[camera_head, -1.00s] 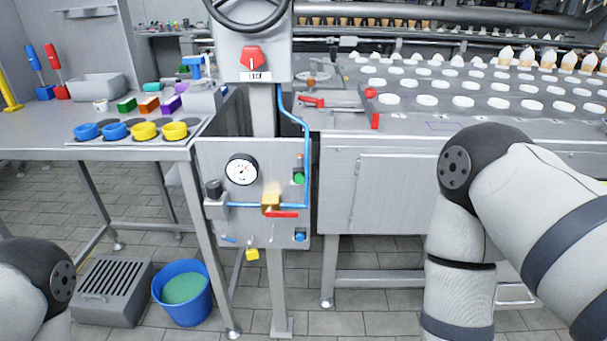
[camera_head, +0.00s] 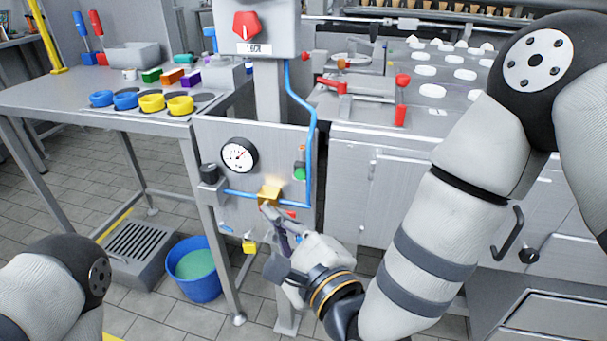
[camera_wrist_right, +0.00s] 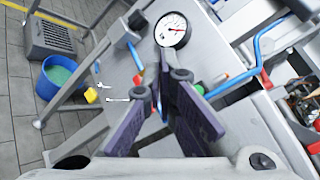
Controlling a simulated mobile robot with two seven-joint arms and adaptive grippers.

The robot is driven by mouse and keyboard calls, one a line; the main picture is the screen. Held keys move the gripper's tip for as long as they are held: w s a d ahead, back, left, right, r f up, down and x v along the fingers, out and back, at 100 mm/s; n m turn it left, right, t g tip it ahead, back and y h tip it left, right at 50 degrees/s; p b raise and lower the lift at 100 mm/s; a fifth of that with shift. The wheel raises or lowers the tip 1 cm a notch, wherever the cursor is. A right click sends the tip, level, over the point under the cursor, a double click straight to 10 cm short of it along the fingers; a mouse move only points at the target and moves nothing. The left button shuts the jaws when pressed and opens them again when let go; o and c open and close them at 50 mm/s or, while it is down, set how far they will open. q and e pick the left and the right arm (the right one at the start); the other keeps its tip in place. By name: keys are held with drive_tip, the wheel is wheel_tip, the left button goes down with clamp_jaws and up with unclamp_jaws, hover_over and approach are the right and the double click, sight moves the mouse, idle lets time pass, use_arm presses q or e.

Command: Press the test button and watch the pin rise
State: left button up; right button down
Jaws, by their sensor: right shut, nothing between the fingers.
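A grey upright panel (camera_head: 232,133) carries a round gauge (camera_head: 239,155), a black knob (camera_head: 209,173), a brass block (camera_head: 269,196) on a blue pipe and a green button (camera_head: 300,173). A small orange-tipped part (camera_head: 301,150) stands just above the green button; I cannot tell if it is the pin. My right gripper (camera_head: 267,208) is shut and empty, its tips by the brass block's lower edge; contact is unclear. In the right wrist view its fingers (camera_wrist_right: 165,62) point at the panel, below the gauge. My left gripper is out of view.
A red handle (camera_head: 291,213) shows partly behind my right gripper. A yellow tag (camera_head: 249,246) hangs below the panel. A blue bucket (camera_head: 194,279) and a grated box (camera_head: 136,248) stand on the floor at left. A table (camera_head: 60,97) with coloured cups is left of the panel.

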sight(301, 174)
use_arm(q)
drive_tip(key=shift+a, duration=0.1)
